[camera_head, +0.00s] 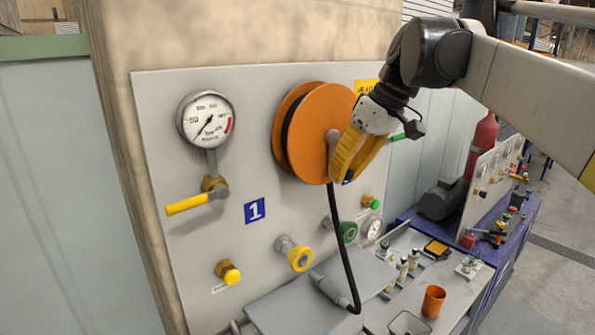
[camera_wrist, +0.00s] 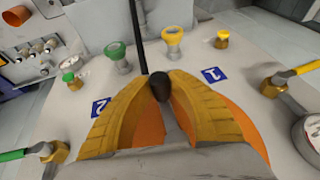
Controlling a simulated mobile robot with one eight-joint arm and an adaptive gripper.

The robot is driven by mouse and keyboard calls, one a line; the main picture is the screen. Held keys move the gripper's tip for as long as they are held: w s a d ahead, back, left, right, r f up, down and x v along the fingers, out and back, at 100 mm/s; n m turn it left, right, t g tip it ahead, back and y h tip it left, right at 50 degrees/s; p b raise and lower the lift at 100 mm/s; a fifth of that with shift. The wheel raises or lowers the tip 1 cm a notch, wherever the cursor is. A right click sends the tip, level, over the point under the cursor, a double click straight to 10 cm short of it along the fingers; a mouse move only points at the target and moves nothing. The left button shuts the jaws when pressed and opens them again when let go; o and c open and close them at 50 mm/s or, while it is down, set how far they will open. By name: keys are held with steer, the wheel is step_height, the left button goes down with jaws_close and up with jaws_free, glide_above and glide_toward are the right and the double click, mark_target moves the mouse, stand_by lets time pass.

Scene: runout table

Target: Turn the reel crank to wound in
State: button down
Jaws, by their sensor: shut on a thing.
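The orange reel (camera_head: 318,112) is mounted on the pale panel, with a black hose hanging from it. Its grey crank (camera_head: 332,142) shows at the reel's front, partly hidden by my yellow fingers. My gripper (camera_head: 342,177) reaches in from the upper right to the reel's lower right. In the wrist view, my gripper (camera_wrist: 163,78) is shut on the crank's black knob (camera_wrist: 160,88), with a finger on each side. The orange reel (camera_wrist: 240,130) lies behind the fingers there. The rest of the crank is mostly hidden.
A pressure gauge (camera_head: 206,119) and yellow-handled valve (camera_head: 198,202) are left of the reel. Yellow (camera_head: 298,256) and green (camera_head: 348,232) fittings sit below. The black hose (camera_head: 341,245) runs down to the bench. An orange cup (camera_head: 433,301) stands on the bench.

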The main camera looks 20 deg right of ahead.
steer(key=c, duration=1.2)
jaws_free()
steer(key=shift+c, duration=0.2)
steer(key=v, duration=1.2)
steer(key=shift+a, duration=0.1)
